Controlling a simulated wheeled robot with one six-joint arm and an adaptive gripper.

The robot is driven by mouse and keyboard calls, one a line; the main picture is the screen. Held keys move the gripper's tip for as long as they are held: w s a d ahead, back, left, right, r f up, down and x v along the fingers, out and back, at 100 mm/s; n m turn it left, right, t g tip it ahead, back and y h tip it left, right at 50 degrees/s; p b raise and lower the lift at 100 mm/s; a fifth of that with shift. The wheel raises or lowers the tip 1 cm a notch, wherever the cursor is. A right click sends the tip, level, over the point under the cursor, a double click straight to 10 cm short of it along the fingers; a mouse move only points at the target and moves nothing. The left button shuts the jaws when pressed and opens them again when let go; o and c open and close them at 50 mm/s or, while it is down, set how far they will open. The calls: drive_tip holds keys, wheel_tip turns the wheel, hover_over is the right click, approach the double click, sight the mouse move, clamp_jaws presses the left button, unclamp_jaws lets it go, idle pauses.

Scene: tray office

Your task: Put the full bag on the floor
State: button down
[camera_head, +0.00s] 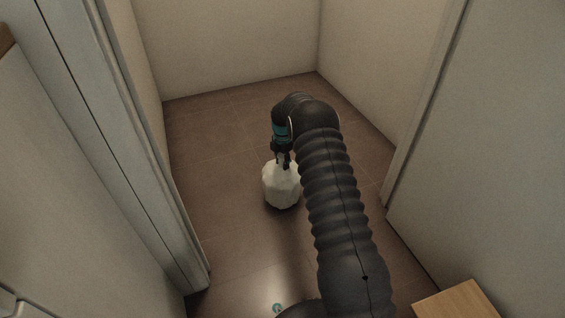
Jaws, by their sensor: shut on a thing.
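The full bag (282,188) is a whitish, faceted, rounded bundle in the middle of the head view. My gripper (284,163) points down at the top of the bag and is shut on it. The bag hangs or stands upright just over the brown tiled floor (215,150), with a dark shadow close under it. I cannot tell whether its underside touches the floor. My dark ribbed arm covers the floor to the right of the bag.
Pale walls (225,45) close off the small space at the back and sides. A door frame (165,190) stands at the left and a grey panel (490,140) at the right. A wooden surface (458,302) is at the bottom right. Floor left of the bag is clear.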

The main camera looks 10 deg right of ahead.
drive_tip(key=c, duration=0.7)
unclamp_jaws()
drive_tip(key=shift+f, duration=0.1)
drive_tip(key=shift+c, duration=0.2)
